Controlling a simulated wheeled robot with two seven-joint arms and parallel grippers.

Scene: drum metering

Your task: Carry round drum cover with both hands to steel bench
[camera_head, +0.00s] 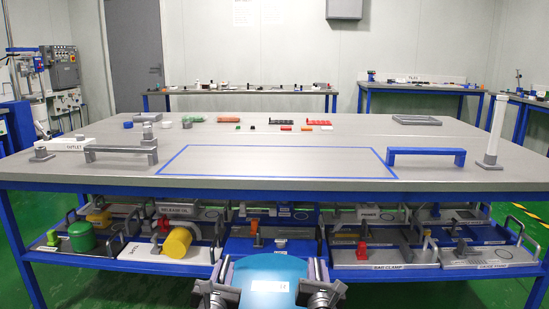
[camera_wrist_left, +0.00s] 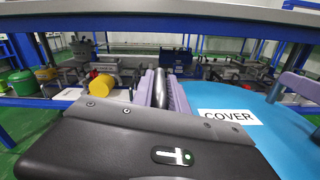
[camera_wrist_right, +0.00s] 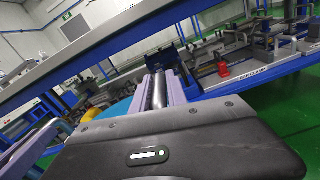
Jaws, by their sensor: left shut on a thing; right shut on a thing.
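The blue round drum cover (camera_head: 272,276) is low at the front in the head view, just before the bench. It bears a white COVER label in the left wrist view (camera_wrist_left: 250,118). My left gripper (camera_head: 224,272) is shut on a dark bar-like handle at the cover's left side. My right gripper (camera_head: 318,272) is shut on a similar handle at its right side. In the right wrist view, the cover (camera_wrist_right: 118,108) is mostly hidden behind my gripper. The steel bench (camera_head: 290,190) has a grey top with a blue taped rectangle (camera_head: 278,148).
Inside the taped rectangle the top is clear. A grey handle (camera_head: 120,150) and a blue handle (camera_head: 426,154) stand at its sides. A white post (camera_head: 495,130) is at right. Small parts lie along the back. The lower shelf holds trays, a green drum (camera_head: 82,236) and a yellow cylinder (camera_head: 177,243).

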